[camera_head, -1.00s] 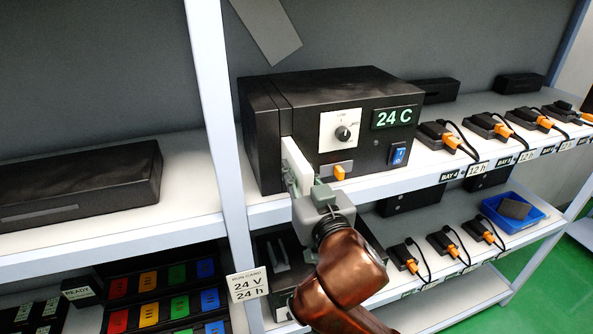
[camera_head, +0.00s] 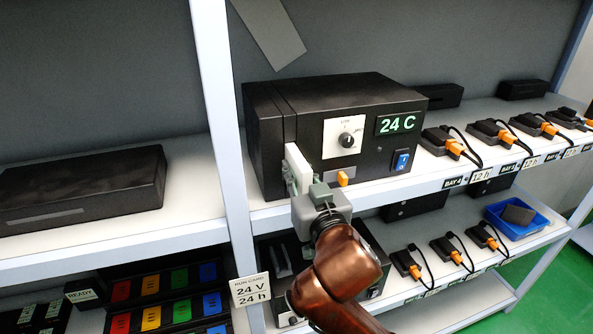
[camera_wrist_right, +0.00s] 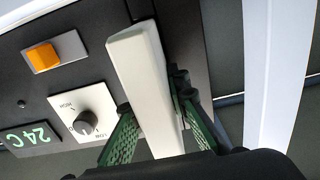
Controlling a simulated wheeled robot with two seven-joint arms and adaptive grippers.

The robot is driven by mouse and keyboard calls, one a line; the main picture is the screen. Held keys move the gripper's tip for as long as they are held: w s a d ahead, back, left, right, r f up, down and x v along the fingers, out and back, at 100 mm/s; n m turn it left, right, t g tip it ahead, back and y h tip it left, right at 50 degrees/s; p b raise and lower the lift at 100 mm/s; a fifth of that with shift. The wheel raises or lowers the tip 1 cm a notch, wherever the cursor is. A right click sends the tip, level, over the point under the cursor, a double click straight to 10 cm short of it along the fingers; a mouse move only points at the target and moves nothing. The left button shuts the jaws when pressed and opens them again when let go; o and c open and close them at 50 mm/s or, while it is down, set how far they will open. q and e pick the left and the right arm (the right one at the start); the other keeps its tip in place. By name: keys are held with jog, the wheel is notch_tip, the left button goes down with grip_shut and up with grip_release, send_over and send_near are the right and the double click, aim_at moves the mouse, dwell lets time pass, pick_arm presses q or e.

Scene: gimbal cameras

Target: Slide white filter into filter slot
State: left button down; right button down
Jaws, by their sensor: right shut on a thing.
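The white filter (camera_head: 297,170) is a pale upright slab at the left part of the front of a black box-shaped unit (camera_head: 365,105). In the right wrist view the filter (camera_wrist_right: 143,85) stands between the green-padded fingers of my right gripper (camera_wrist_right: 155,125), which is shut on it. My right gripper (camera_head: 318,198) is in front of the unit's lower left face. The filter's far end is at the unit's front; the slot itself is hidden behind it, so I cannot tell how deep it sits. My left gripper is not in view.
The unit has a dial (camera_head: 346,140), an orange switch (camera_head: 342,178) and a blue switch (camera_head: 402,160). A white shelf post (camera_head: 215,90) stands close to the left. Black devices with orange plugs (camera_head: 455,147) line the shelf to the right.

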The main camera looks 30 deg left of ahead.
aim_at(307, 190)
jog(key=shift+w+a, duration=0.25)
jog(key=shift+a, duration=0.05)
jog(key=c, duration=1.8)
grip_release()
jog(key=shift+o, duration=0.2)
jog(key=shift+d, duration=0.1)
jog(key=v, duration=1.1)
jog(key=shift+s+d, duration=0.25)
jog(key=shift+s, duration=0.1)
